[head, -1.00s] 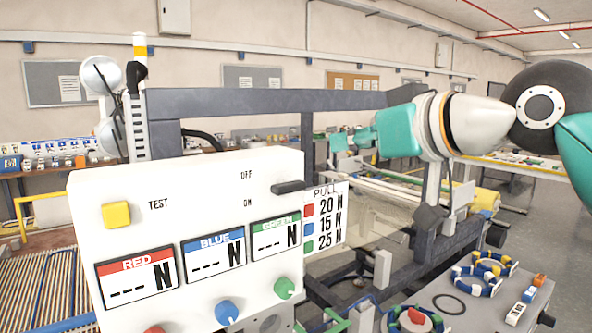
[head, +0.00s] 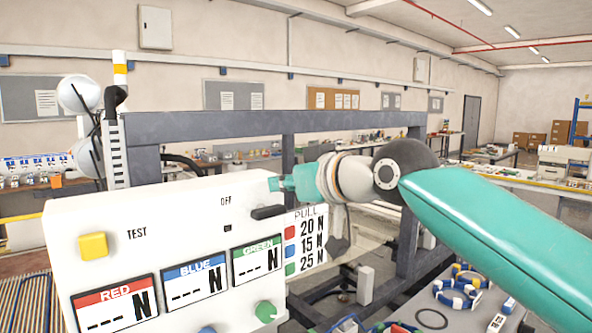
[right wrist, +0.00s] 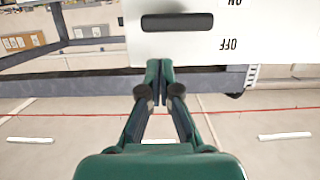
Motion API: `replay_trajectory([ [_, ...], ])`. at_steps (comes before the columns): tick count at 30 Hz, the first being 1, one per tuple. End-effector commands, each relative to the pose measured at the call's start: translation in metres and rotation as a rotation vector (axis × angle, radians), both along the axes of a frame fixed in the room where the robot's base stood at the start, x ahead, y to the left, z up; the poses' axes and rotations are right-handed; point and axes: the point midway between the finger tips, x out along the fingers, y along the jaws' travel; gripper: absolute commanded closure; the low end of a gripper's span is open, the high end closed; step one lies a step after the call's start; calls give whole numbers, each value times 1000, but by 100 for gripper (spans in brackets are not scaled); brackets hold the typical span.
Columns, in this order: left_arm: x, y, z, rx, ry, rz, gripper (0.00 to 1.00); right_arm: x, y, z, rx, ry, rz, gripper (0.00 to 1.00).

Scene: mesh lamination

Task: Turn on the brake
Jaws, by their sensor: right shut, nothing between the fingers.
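The white control panel (head: 150,230) stands at the left in the head view. Its black switch lever (head: 268,212) sticks out at the upper right, beside the OFF and ON labels. The lever also shows as a dark bar in the right wrist view (right wrist: 177,22), where the labels are upside down. My right gripper (head: 274,184) is above the lever, close to the panel's top right corner. Its fingers are together and empty in the right wrist view (right wrist: 160,68), with a gap in the picture between their tips and the lever. My left gripper is out of view.
The panel has a yellow TEST button (head: 93,246), red, blue and green readouts and a green knob (head: 265,311). A PULL card (head: 306,240) is at its right edge. A grey frame beam (head: 350,122) runs behind my right gripper.

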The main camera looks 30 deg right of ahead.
Motion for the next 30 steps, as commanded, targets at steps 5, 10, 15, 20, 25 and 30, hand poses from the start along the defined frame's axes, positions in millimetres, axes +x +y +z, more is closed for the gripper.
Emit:
replay_trajectory([
  [5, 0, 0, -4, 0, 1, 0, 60, -1, 0, -20, 1, -1, 0, 100],
  [10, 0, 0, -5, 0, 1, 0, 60, -1, 0, -25, 1, -2, 0, 100],
  [15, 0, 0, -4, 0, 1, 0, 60, -1, 0, -25, 0, -2, 0, 100],
  [20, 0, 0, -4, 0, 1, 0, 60, -1, 0, -25, 1, -2, 0, 100],
  [25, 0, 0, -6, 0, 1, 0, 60, -1, 0, -26, 18, 1, 1, 100],
  [30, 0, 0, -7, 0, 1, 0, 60, 0, 0, -26, 49, 7, 2, 100],
])
